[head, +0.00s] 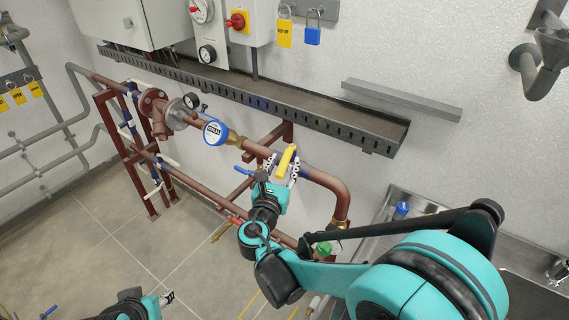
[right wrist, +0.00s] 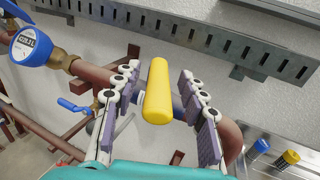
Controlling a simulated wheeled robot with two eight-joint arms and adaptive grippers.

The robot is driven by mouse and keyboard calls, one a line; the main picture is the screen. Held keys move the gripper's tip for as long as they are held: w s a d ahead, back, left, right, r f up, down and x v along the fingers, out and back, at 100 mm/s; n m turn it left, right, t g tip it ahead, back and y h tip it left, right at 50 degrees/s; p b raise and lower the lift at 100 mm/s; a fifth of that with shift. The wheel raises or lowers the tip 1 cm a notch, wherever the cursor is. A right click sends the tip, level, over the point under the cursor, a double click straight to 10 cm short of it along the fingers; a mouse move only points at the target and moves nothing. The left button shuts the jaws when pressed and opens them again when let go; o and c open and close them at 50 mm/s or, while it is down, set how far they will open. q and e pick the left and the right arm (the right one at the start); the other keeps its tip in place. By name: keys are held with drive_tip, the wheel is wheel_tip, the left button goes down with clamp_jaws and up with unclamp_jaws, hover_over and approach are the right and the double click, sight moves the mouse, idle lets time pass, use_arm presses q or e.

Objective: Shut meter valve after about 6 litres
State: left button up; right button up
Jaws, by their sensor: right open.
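The blue-rimmed water meter (head: 215,132) sits on the red-brown pipe; in the right wrist view the meter (right wrist: 31,45) is at the upper left, with digits too small to read surely. The yellow valve handle (head: 286,160) is on the pipe to the right of the meter. My right gripper (head: 281,168) is open around this handle. In the right wrist view the yellow handle (right wrist: 158,90) stands between the two fingers, with a visible gap on each side. My left gripper (head: 167,298) shows at the bottom left edge, away from the pipe; its jaws are unclear.
A blue-handled valve (head: 245,171) sits just left of my right gripper. A grey cable tray (head: 260,98) runs along the wall above the pipe. A metal sink (head: 400,195) is at the right. The tiled floor (head: 110,240) at the left is mostly clear.

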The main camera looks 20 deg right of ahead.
drive_tip(key=v, duration=1.1)
drive_tip(key=shift+s, duration=0.3)
drive_tip(key=s+d+f+m+g+y, duration=0.35)
drive_tip(key=d+f+m+g, duration=0.35)
drive_tip(key=m, duration=0.5)
drive_tip(key=s+a+f+m+y, duration=0.1)
drive_tip(key=s+f+m+y, duration=0.1)
drive_tip(key=m, duration=0.6)
drive_tip(key=s+a+f+m+g+y, duration=0.1)
drive_tip(key=s+m+y, duration=0.3)
drive_tip(key=s+m, duration=0.3)
drive_tip(key=shift+a+f+m, duration=0.2)
drive_tip(key=shift+f+m, duration=0.15)
drive_tip(key=shift+m, duration=0.95)
idle(1.8)
